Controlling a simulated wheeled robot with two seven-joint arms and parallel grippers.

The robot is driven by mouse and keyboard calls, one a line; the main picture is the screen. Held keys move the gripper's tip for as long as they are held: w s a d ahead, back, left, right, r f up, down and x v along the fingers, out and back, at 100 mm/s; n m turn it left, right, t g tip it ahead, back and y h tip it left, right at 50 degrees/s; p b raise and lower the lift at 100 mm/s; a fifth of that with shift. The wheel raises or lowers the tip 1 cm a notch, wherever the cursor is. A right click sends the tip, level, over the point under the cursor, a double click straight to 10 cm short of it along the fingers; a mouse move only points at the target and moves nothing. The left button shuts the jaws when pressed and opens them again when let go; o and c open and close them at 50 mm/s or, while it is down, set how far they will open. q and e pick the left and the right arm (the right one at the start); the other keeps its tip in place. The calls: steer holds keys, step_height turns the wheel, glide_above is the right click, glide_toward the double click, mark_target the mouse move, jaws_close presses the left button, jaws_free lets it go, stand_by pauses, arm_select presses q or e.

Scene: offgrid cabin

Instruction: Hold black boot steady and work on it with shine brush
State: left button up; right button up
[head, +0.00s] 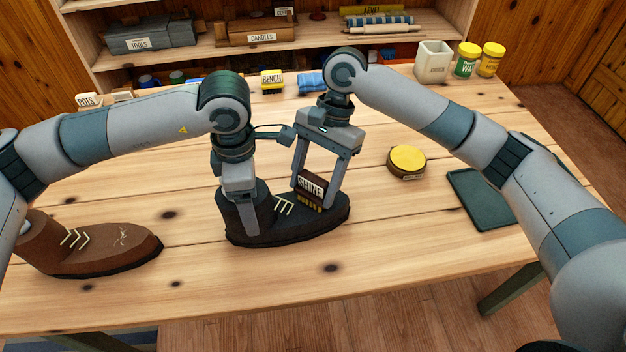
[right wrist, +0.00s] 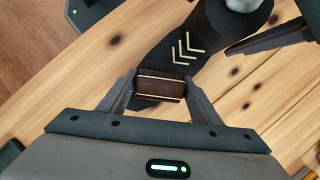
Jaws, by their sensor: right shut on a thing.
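The black boot (head: 268,226) stands upright on the wooden table, toe to the right, with pale laces; it also shows in the right wrist view (right wrist: 205,35). My left gripper (head: 245,215) is at the boot's shaft, with one finger in front of it; the other finger is hidden, so its grip is unclear. My right gripper (head: 314,195) is shut on the shine brush (head: 310,188), a dark brown block labelled SHINE with yellowish bristles. The brush (right wrist: 160,87) is over the boot's toe, bristles down; whether they touch is unclear.
A brown boot (head: 110,248) stands at the left under my left arm. A yellow-topped round tin (head: 407,160) and a dark green tray (head: 483,198) lie to the right. Jars (head: 466,60) and a shelf (head: 230,45) are at the back. The table's front is clear.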

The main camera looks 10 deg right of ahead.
mark_target(318, 202)
steer(key=shift+s+f, duration=0.2)
steer(key=shift+s, duration=0.4)
steer(key=shift+s+d, duration=0.1)
steer(key=shift+s, duration=0.55)
steer(key=shift+r, duration=0.1)
steer(key=shift+s+d+r, duration=0.1)
steer(key=shift+s+r, duration=0.05)
steer(key=shift+s, duration=0.45)
steer(key=shift+w+r, duration=0.1)
